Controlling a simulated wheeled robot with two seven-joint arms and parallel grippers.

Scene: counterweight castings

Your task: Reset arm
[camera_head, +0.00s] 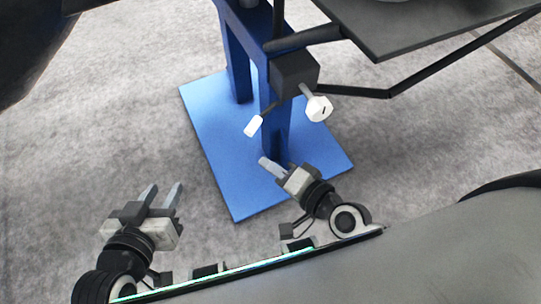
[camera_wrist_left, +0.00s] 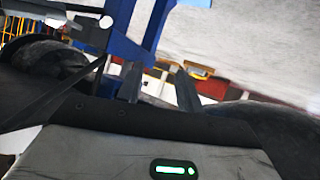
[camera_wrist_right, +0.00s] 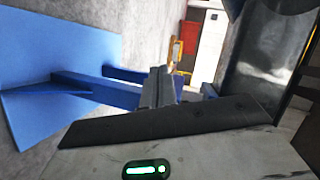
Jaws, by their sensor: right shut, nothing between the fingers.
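My left gripper (camera_head: 162,194) is at the lower left of the head view, above the grey floor, with its two fingers apart and nothing between them. Its fingers (camera_wrist_left: 158,85) also show apart in the left wrist view. My right gripper (camera_head: 270,165) is near the middle of the head view, in front of the blue stand's base plate. Its fingers are together and hold nothing; they also show together in the right wrist view (camera_wrist_right: 158,88). No loose object is in either gripper.
A blue stand (camera_head: 273,115) rises from a flat blue base plate (camera_head: 215,150). A dark block (camera_head: 294,73) with white-ended handles (camera_head: 319,108) is on it. A dark flat panel (camera_head: 420,25) overhangs at upper right. The floor (camera_head: 110,110) at left is clear.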

